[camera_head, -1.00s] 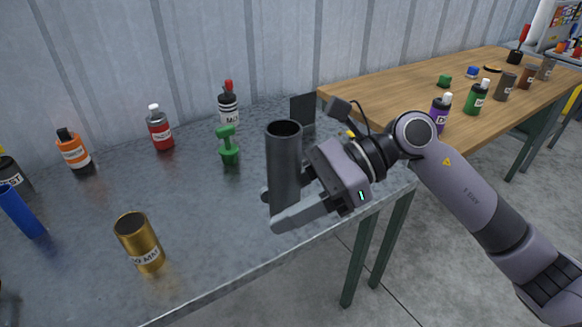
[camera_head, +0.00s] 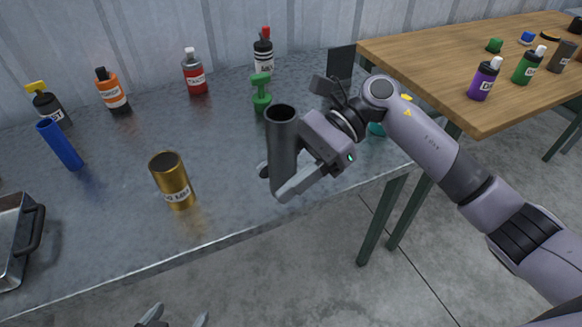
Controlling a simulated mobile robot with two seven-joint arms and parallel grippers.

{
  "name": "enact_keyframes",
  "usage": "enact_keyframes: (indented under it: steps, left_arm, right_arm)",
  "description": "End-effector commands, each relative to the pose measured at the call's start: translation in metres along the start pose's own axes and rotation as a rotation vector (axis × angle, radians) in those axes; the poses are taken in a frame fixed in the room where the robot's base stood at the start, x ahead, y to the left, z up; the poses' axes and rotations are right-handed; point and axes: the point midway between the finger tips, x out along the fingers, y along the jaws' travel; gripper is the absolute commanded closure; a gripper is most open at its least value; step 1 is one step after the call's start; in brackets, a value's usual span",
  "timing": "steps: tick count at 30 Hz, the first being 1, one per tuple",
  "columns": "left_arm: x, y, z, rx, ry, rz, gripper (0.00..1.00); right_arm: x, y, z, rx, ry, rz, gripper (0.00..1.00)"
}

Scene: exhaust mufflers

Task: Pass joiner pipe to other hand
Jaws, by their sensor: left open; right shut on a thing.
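The joiner pipe (camera_head: 282,140) is a dark grey open tube, held nearly upright in the camera_head view above the metal table (camera_head: 120,215). My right gripper (camera_head: 277,182) is shut on it, with its fingers around the pipe's lower half. My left gripper (camera_head: 173,318) shows only at the bottom edge, with its two fingertips apart and empty. It is well below and left of the pipe, in front of the table. The rest of the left arm is out of view.
A gold can (camera_head: 172,180) and a blue tube (camera_head: 60,145) stand on the metal table. A metal tray (camera_head: 35,235) is at the left. Several bottles and a green object (camera_head: 261,92) stand at the back. A wooden table (camera_head: 430,60) is at the right.

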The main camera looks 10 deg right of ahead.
Motion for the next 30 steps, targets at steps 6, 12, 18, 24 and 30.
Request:
enact_keyframes:
  steps: [6, 12, 18, 24, 30]
  left_arm:
    - [0.000, 0.000, 0.000, 0.000, 0.000, 0.000, 0.06]
    - [0.000, 0.000, 0.000, 0.000, 0.000, 0.000, 0.06]
    - [0.000, 0.000, 0.000, 0.000, 0.000, 0.000, 0.06]
    - [0.000, 0.000, 0.000, 0.000, 0.000, 0.000, 0.06]
    - [0.000, 0.000, 0.000, 0.000, 0.000, 0.000, 0.06]
  right_arm:
    - [-0.005, 0.002, 0.003, 0.008, 0.000, -0.027, 0.90]
    - [-0.022, 0.012, 0.011, 0.050, 0.001, -0.129, 0.90]
    - [-0.042, 0.023, 0.022, 0.104, 0.001, -0.260, 0.90]
    - [-0.064, 0.036, 0.035, 0.163, 0.000, -0.403, 0.90]
    - [-0.085, 0.048, 0.048, 0.218, -0.001, -0.537, 0.90]
